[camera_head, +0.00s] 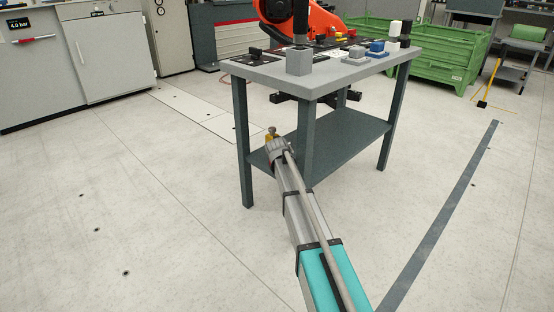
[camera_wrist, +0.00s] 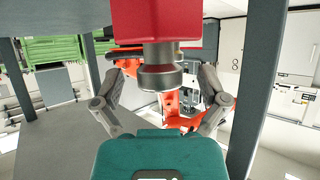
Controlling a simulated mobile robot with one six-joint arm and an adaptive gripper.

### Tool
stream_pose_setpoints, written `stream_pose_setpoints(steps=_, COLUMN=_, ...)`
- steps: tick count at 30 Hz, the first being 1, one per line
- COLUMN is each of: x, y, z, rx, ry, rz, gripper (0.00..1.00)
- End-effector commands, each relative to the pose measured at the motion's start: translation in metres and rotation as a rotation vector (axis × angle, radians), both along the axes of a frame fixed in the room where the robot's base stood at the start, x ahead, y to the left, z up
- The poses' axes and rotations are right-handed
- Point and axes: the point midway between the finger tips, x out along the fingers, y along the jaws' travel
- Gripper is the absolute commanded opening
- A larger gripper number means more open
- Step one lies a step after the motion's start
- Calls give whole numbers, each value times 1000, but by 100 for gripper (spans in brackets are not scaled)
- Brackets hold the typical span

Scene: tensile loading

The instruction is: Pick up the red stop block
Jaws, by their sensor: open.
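A red block (camera_wrist: 157,20) fills the top centre of the wrist view, cut off by the upper edge. A grey round part (camera_wrist: 160,77) shows directly below it; I cannot tell whether the two are joined. My gripper (camera_wrist: 162,68) has its two grey fingers spread wide on either side of the round part, with no visible grip on it. In the head view my gripper (camera_head: 271,136) is low beside the front of the workbench, below its top. I cannot make out the red block in the head view.
The grey workbench (camera_head: 270,72) has legs and a lower shelf (camera_head: 345,135). On its top are a grey block with a black cylinder (camera_head: 299,60), a blue piece (camera_head: 377,47) and other small parts. An orange robot arm (camera_head: 320,15) stands behind. Green crates (camera_head: 435,58) stand right. Floor at left is clear.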

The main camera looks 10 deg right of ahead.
Motion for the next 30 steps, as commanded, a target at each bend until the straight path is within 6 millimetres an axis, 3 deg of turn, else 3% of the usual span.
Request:
stream_pose_setpoints(steps=2, x=0, y=0, z=0, rx=0, ry=0, rz=0, gripper=91)
stream_pose_setpoints(steps=17, x=0, y=-1, z=0, rx=0, ry=0, rz=-1, gripper=0)
stream_pose_setpoints(steps=30, x=1, y=-2, z=3, rx=-1, ry=-2, rz=-1, gripper=0)
